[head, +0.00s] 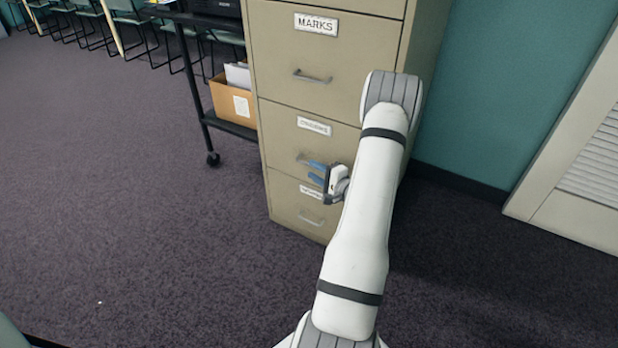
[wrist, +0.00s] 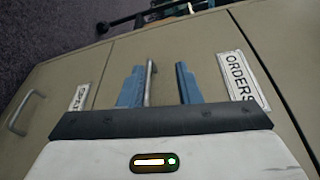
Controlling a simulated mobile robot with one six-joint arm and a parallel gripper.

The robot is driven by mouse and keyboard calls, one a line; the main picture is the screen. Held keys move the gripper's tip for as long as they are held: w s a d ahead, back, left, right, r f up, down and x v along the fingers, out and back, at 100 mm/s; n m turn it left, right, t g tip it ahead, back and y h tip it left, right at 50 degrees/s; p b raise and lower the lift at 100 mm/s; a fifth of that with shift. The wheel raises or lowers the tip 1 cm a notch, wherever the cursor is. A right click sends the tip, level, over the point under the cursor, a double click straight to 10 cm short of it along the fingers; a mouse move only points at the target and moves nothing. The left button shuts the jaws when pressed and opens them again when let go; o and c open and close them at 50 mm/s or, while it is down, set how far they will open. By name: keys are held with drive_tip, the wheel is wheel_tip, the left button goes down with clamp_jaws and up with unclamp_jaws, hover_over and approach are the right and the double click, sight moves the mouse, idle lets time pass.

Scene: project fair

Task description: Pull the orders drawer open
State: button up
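The orders drawer (head: 285,140) is in a beige filing cabinet, below the drawer marked MARKS. It looks closed, flush with the front. Its label (wrist: 238,82) reads ORDERS in the wrist view; in the head view it is blurred. My gripper (head: 316,172) is in front of this drawer, with blue fingers, and partly hides its handle. In the wrist view my gripper (wrist: 160,85) is open, and the grey bar handle (wrist: 150,84) shows between the fingers, closer to the left one. I cannot tell whether that finger touches it.
The MARKS drawer (head: 300,62) is above, and a lower drawer with a handle (head: 311,218) is below. A dark cart (head: 233,128) with a cardboard box (head: 232,102) stands left of the cabinet. A white louvred door (head: 575,190) is at right. The carpet (head: 130,200) at left is clear.

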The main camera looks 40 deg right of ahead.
drive_tip(key=shift+m+h, duration=0.6)
drive_tip(key=shift+h, duration=0.3)
drive_tip(key=w+d+f, duration=0.1)
drive_tip(key=w, duration=0.1)
drive_tip(key=w+f+b, duration=0.1)
drive_tip(key=w, duration=0.1)
drive_tip(key=w+d+f+b, duration=0.1)
drive_tip(key=w, duration=0.1)
drive_tip(key=shift+w+d+f, duration=0.25)
drive_tip(key=shift+d+f, duration=0.05)
drive_tip(key=shift+d, duration=0.05)
drive_tip(key=shift+c, duration=0.4)
clamp_jaws()
